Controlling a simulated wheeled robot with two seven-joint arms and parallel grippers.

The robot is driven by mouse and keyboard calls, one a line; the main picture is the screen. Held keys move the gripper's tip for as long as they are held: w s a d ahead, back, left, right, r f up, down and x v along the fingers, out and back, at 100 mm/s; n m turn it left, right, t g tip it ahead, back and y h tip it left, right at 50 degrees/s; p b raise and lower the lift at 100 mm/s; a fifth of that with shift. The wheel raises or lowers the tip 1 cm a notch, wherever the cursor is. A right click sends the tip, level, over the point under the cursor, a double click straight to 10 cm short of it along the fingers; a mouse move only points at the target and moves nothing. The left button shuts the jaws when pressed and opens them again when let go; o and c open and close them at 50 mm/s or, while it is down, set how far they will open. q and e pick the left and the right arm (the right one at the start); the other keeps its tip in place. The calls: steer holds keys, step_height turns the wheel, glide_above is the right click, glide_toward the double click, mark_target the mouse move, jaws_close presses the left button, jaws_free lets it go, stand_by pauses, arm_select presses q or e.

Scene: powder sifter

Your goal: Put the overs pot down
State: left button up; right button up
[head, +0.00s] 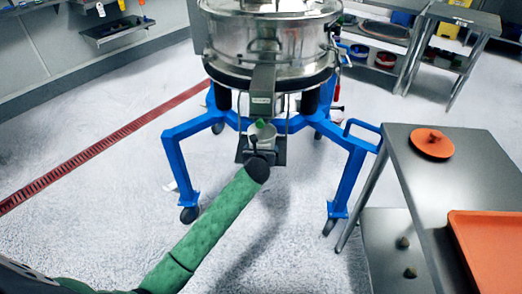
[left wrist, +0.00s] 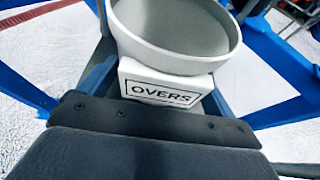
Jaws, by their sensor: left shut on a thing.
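The overs pot (left wrist: 180,55) is a pale grey round pot with a white block marked OVERS on its near side. In the head view the pot (head: 264,137) is small, under the sifter's outlet spout (head: 262,92), at a small dark bracket (head: 279,152) on the sifter. I cannot tell whether its base touches the bracket. My left gripper (head: 257,160), at the end of the green-sleeved arm, is shut on the pot's near side. Its dark body fills the lower part of the left wrist view; the fingertips are hidden. My right gripper is not in view.
The steel sifter (head: 225,40) stands on a blue wheeled frame (head: 177,165). At the right, a steel table (head: 415,185) holds an orange lid (head: 432,143) and an orange tray (head: 480,217). Open floor lies at the left, crossed by a red drain strip (head: 90,153).

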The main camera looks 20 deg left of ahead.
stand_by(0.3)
arm_select(q)
steer(key=o, duration=0.9)
steer(key=shift+f, duration=0.1)
steer(key=shift+c, duration=0.2)
